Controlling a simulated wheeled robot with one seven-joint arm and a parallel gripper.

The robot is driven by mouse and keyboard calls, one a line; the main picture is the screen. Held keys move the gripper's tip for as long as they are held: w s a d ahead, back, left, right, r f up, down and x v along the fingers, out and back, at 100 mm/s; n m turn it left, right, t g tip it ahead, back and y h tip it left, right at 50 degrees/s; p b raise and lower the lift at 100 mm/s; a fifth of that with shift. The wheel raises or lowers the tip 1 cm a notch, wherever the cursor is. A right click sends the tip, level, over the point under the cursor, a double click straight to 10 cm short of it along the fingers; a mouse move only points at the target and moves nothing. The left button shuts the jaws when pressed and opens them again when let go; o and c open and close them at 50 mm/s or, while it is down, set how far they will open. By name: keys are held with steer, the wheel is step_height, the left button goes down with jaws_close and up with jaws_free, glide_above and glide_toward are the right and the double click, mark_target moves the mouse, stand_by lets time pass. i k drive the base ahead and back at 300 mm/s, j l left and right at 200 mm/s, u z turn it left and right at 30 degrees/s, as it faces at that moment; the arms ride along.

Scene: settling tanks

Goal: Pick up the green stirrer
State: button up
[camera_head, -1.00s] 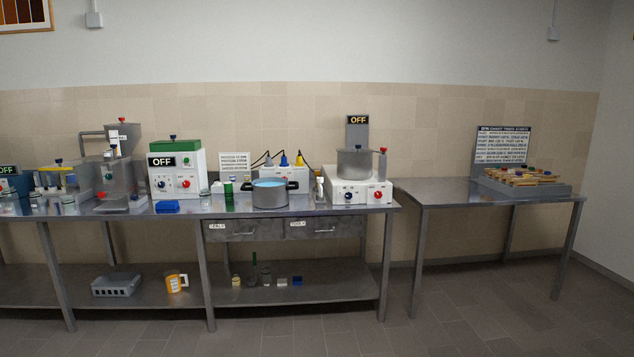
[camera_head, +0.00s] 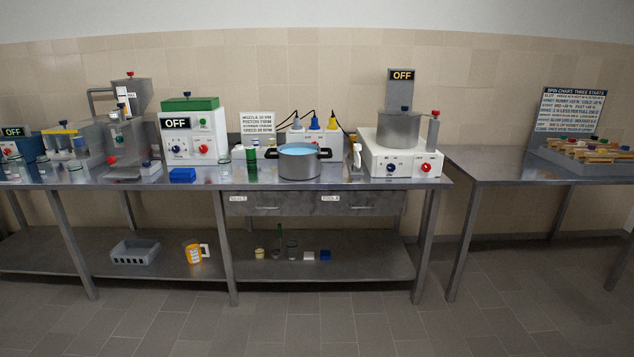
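A short green cylinder (camera_head: 251,166) stands on the bench top, left of a grey pot (camera_head: 299,168) holding blue liquid. My gripper is not in view.
The steel bench (camera_head: 330,184) has drawers and a lower shelf (camera_head: 340,263) with small jars, a grey basket (camera_head: 135,252) and an orange-labelled jug (camera_head: 196,252). Machines line the bench's back. A second table (camera_head: 490,168) holds a tray (camera_head: 560,160). The floor in front is clear.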

mark_target(351, 137)
steer(key=i, duration=1.9)
